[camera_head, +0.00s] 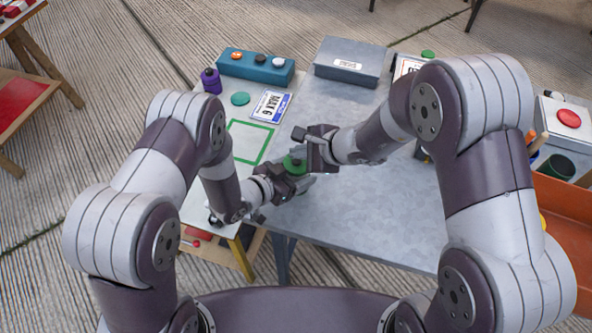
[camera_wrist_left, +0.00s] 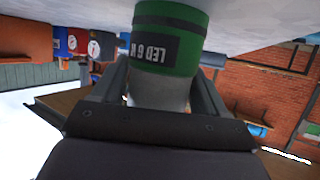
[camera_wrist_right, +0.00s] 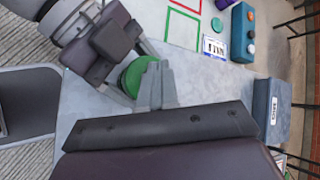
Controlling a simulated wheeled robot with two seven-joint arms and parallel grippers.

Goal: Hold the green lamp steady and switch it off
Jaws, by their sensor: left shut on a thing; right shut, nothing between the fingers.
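The green lamp stands on the grey table near its front left; its round green top (camera_head: 294,163) shows in the head view between my two grippers. My left gripper (camera_head: 290,180) is shut on the lamp from the left. My right gripper (camera_head: 310,160) is shut and empty, at the lamp's top. In the right wrist view its closed fingertips (camera_wrist_right: 153,70) overlap the edge of the green top (camera_wrist_right: 140,75); I cannot tell whether they touch it.
A green square outline (camera_head: 250,142) lies left of the lamp. The table's right middle (camera_head: 390,200) is clear.

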